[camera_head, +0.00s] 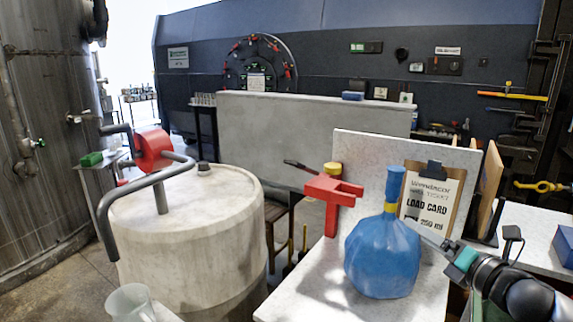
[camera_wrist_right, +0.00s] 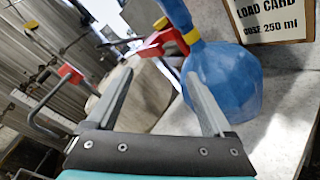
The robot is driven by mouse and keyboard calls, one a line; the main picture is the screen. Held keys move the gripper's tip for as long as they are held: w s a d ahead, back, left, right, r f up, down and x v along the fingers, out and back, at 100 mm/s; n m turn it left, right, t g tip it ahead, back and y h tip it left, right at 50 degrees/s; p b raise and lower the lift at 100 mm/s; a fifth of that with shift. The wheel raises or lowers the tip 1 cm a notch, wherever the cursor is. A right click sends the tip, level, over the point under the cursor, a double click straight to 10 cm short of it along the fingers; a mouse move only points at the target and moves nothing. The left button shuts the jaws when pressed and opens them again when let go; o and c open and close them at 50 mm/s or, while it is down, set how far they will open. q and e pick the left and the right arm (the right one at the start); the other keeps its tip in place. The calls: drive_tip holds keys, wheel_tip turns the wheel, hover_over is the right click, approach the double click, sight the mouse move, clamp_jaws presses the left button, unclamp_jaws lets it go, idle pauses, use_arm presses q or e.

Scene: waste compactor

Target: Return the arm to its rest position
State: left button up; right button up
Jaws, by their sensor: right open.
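My right arm comes in from the lower right in the head view, and its gripper (camera_head: 424,234) is beside the right side of a blue round-bodied flask (camera_head: 383,258). In the wrist view the right gripper (camera_wrist_right: 158,75) has its two fingers spread apart, with nothing held between them. The flask (camera_wrist_right: 228,85) shows behind and right of the right-hand finger; I cannot tell whether they touch. It stands upright on a pale worktop (camera_head: 300,292), with a yellow band at its neck. My left gripper is not in view.
A clipboard load card (camera_head: 428,198) leans against a pale back panel behind the flask. A red stand (camera_head: 333,200) is left of the flask. A drum (camera_head: 190,225) with a red crank pump (camera_head: 153,150) stands further left. A clear cup (camera_head: 130,302) is at the lower left.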

drive_tip(key=s+a+f+m+g+h, duration=0.2)
drive_tip(key=s+a+f+m, duration=0.35)
drive_tip(key=f+m, duration=0.25)
drive_tip(key=s+a+f+m+g+h, duration=0.2)
drive_tip(key=s+a+f+m+h, duration=0.1)
drive_tip(key=s+a+f+m, duration=0.35)
drive_tip(key=s+f+m+g, duration=0.4)
drive_tip(key=s+m, duration=0.4)
drive_tip(key=s, duration=0.3)
drive_tip(key=s+f+m+g, duration=0.45)
drive_tip(key=s+m, duration=0.25)
drive_tip(key=s, duration=0.5)
wheel_tip(320, 180, down, 20)
drive_tip(key=s+f+g+p, duration=0.1)
drive_tip(key=s+g+p, duration=0.1)
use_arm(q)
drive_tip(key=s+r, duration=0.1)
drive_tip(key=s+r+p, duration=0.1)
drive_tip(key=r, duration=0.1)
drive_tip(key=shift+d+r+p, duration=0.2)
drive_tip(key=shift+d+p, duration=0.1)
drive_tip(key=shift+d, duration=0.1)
use_arm(e)
drive_tip(key=s+d+f, duration=0.2)
drive_tip(key=s+f, duration=0.8)
drive_tip(key=s, duration=0.4)
drive_tip(key=shift+s+d+f+g+h, duration=0.2)
drive_tip(key=shift+s+f+g+h, duration=0.1)
drive_tip(key=shift+s+g+h, duration=0.1)
